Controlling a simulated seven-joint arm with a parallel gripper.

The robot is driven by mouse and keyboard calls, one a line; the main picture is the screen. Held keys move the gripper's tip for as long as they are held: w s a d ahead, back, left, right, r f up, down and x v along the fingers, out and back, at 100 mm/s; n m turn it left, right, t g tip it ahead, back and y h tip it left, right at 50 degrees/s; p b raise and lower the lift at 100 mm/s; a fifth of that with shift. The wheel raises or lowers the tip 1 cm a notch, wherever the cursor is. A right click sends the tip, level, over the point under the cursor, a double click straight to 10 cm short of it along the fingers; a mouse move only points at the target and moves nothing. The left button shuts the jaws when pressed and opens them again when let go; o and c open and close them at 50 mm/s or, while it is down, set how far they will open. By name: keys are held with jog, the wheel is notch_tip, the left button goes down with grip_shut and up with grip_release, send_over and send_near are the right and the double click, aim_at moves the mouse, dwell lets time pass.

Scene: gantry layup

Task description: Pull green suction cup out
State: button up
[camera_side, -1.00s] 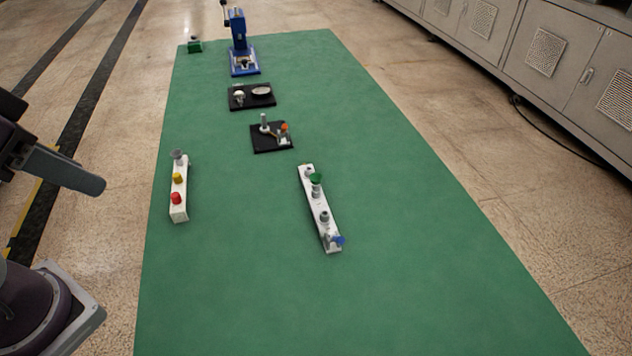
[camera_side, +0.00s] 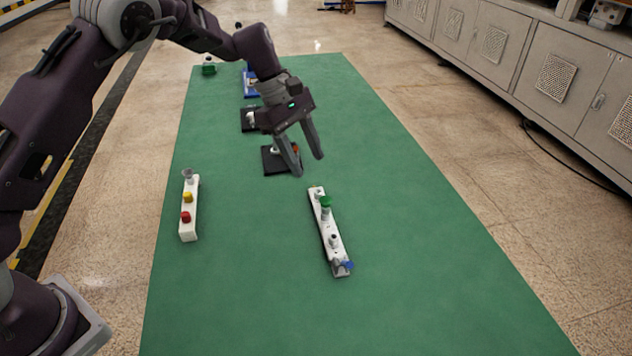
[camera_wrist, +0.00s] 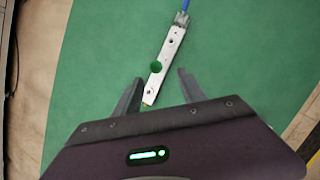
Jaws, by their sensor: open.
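The green suction cup (camera_side: 326,202) sits upright on a white bar (camera_side: 331,225) near its far end. In the wrist view the green cup (camera_wrist: 157,67) shows as a round disc on the white bar (camera_wrist: 165,50). My gripper (camera_side: 309,166) is open and empty above the mat, beyond and a little left of the green cup. In the wrist view its two fingers (camera_wrist: 158,80) spread on either side of the bar's near end, with the cup just ahead between their lines. The fingers look apart from the cup and the bar.
A blue part (camera_side: 343,266) is at the bar's near end. A second white bar (camera_side: 188,230) with red, yellow and grey pieces stands at left. Black plates (camera_side: 272,166) lie partly behind my gripper. The green mat (camera_side: 440,280) is clear at right.

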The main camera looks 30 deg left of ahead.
aim_at(323, 198)
jog(key=shift+n+g, duration=0.3)
jog(key=shift+n, duration=0.6)
jog(key=f, duration=0.3)
jog(key=w+d+f, duration=0.1)
jog(key=f, duration=0.1)
jog(key=w+f, duration=0.1)
jog(key=f, duration=0.2)
jog(key=shift+w+d+f, duration=0.1)
jog(key=shift+d+f, duration=0.1)
jog(key=shift+f, duration=0.1)
jog(key=x, duration=0.6)
jog(key=shift+d+f, duration=0.2)
jog(key=shift+f, duration=0.1)
grip_shut()
